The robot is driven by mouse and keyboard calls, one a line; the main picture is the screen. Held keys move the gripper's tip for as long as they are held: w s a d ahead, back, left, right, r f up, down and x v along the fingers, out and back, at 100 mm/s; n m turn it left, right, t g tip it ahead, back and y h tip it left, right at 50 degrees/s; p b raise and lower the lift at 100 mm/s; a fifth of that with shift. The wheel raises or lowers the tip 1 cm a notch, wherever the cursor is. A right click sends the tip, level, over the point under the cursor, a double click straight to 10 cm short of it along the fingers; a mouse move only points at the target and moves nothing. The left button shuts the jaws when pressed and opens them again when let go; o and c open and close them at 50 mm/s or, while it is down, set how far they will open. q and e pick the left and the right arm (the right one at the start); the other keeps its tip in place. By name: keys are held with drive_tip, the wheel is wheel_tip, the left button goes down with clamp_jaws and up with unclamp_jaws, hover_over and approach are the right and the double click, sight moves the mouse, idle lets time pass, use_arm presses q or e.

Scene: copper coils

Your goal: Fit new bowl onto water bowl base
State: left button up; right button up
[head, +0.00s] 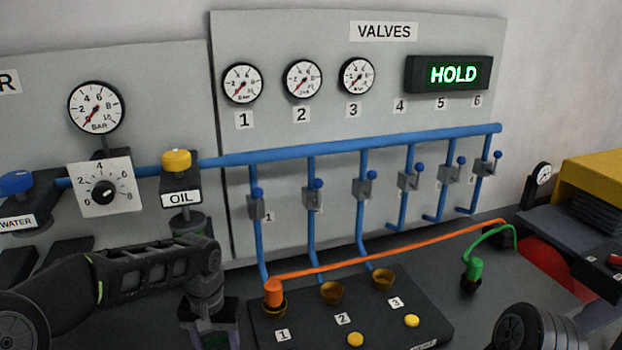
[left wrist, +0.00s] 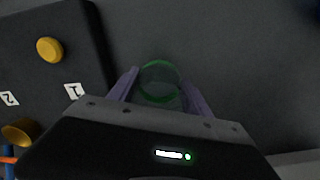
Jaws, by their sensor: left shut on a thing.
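The water unit with its blue knob (head: 16,183) and WATER label (head: 17,222) is on the panel at the far left of the head view. Its underside is dark and hard to make out. My left gripper (head: 210,338) points down at the bottom of the head view, right of and below the water unit. In the left wrist view its purple fingers (left wrist: 160,92) are shut on a clear, green-rimmed bowl (left wrist: 160,66). The bowl is mostly hidden in the head view. My right gripper is out of view; only part of my right arm shows at the bottom right.
The oil unit (head: 182,183) with a yellow knob hangs just above my left wrist. A black socket box (head: 385,330) with an orange plug (head: 273,292) is right of my gripper. An orange cable (head: 390,250) crosses behind it. A green plug (head: 473,270) stands farther right.

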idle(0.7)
use_arm(q)
drive_tip(key=shift+a+r, duration=0.25)
drive_tip(key=shift+a, duration=0.15)
drive_tip(key=s+a+r+n+p, duration=0.1)
drive_tip(key=a+r, duration=0.1)
drive_tip(key=a, duration=0.3)
drive_tip(key=s+a+r+n, duration=0.1)
drive_tip(key=a+r, duration=0.2)
drive_tip(key=a, duration=0.1)
drive_tip(key=s+a+r+m, duration=0.1)
drive_tip(key=s+a, duration=0.5)
drive_tip(key=s, duration=0.4)
drive_tip(key=shift+s+a+r+m+p, duration=0.2)
drive_tip(key=shift+a+r+m+p, duration=0.1)
drive_tip(key=shift+a+m+p, duration=0.1)
drive_tip(key=shift+f, duration=3.15)
